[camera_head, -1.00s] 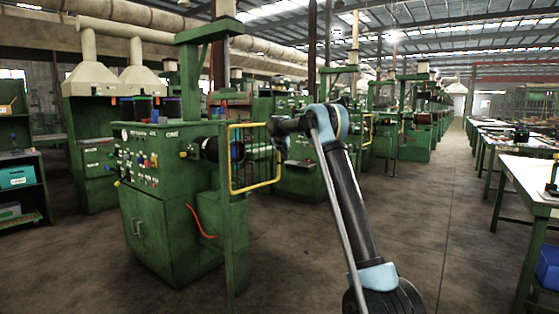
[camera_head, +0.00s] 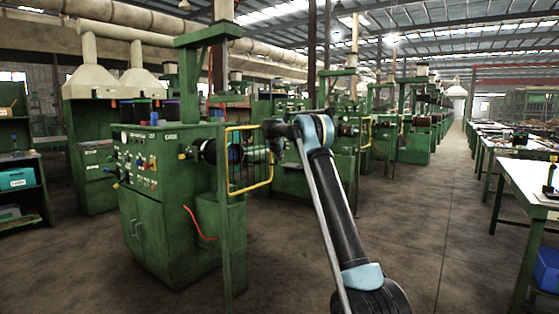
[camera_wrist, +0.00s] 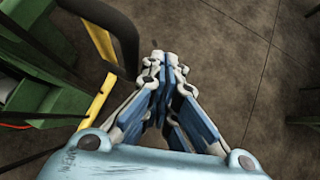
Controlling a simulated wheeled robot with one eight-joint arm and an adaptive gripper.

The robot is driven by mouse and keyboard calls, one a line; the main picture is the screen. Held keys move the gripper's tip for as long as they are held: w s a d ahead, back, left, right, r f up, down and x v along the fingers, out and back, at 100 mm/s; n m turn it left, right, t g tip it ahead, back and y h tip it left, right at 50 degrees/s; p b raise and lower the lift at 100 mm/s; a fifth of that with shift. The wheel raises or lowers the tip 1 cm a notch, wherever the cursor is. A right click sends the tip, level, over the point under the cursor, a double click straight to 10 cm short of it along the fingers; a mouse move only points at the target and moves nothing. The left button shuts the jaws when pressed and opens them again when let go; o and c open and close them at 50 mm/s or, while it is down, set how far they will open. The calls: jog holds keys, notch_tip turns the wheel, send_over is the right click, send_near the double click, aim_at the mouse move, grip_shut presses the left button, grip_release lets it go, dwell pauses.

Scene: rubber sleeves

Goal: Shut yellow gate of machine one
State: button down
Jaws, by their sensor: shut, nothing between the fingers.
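The yellow gate (camera_head: 231,160) is a tubular frame with thin bars, hinged on a green post of the nearest green machine (camera_head: 160,208). It stands in front of the machine's dark round spindle. In the wrist view part of the yellow gate (camera_wrist: 98,105) shows left of my gripper. My gripper (camera_wrist: 168,58) is shut and empty, over bare floor in that view. In the head view the end of my arm is beside the gate's right side and partly hides my gripper; I cannot tell whether they touch.
More green machines (camera_head: 305,170) stand in a row behind. A white-topped workbench (camera_head: 528,180) with a blue bin (camera_head: 547,268) below is at right. A shelf (camera_head: 22,190) is at far left. The concrete floor between machines and benches (camera_head: 430,225) is clear.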

jog(key=s+d+r, duration=0.7)
jog(key=s+d, duration=0.1)
jog(key=s+d+f+m+g, duration=0.1)
jog(key=s+d+m, duration=0.4)
jog(key=s, duration=0.8)
jog(key=s+d+f+m+g+y, duration=0.1)
jog(key=s+d+f+m, duration=0.15)
jog(key=s+m, duration=0.75)
jog(key=s+d+m+g, duration=0.2)
jog(key=s+d, duration=0.2)
jog(key=s, duration=1.3)
jog(key=s+f+m, duration=0.5)
jog(key=s+f, duration=0.3)
jog(key=s, duration=0.4)
jog(key=s+f+m+g+y, duration=0.1)
jog(key=s+f+m, duration=0.4)
jog(key=s+f, duration=0.4)
jog(key=s+f+m+g+y, duration=0.1)
jog(key=s+f+m, duration=0.4)
jog(key=s, duration=1)
notch_tip(320, 180, down, 4)
jog(key=shift+d+r, duration=0.25)
jog(key=shift+d, duration=0.2)
jog(key=shift+s, duration=0.15)
